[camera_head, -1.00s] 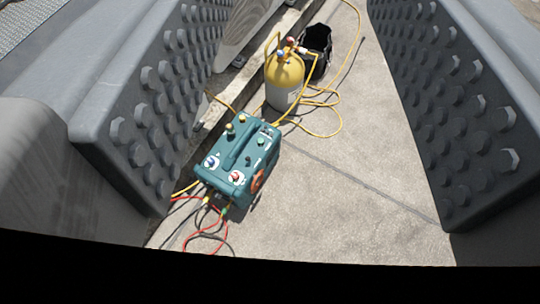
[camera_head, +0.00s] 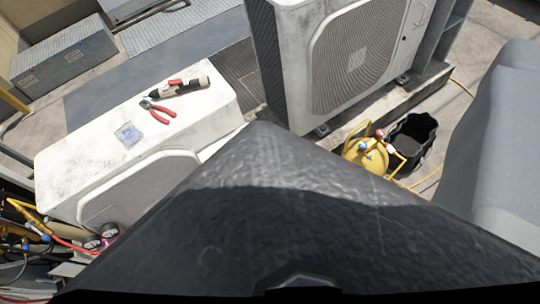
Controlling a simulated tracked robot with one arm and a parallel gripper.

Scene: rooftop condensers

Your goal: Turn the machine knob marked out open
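The teal machine with the knobs is not visible in the current view. A large dark part of mine (camera_head: 300,220) fills the lower middle and hides the ground there. A smooth grey part of mine (camera_head: 500,150), which looks like part of my gripper, covers the right side. I see no fingertips or studded pads, so I cannot tell how far apart the fingers are. The yellow cylinder (camera_head: 366,158) shows only its top, just beyond the dark part.
A white condenser (camera_head: 60,165) at left carries red-handled pliers (camera_head: 160,112) and a dark tool (camera_head: 180,88). A taller condenser (camera_head: 290,60) stands behind. A black bucket (camera_head: 428,135) stands beside the cylinder. Gauges and hoses (camera_head: 92,242) are at lower left.

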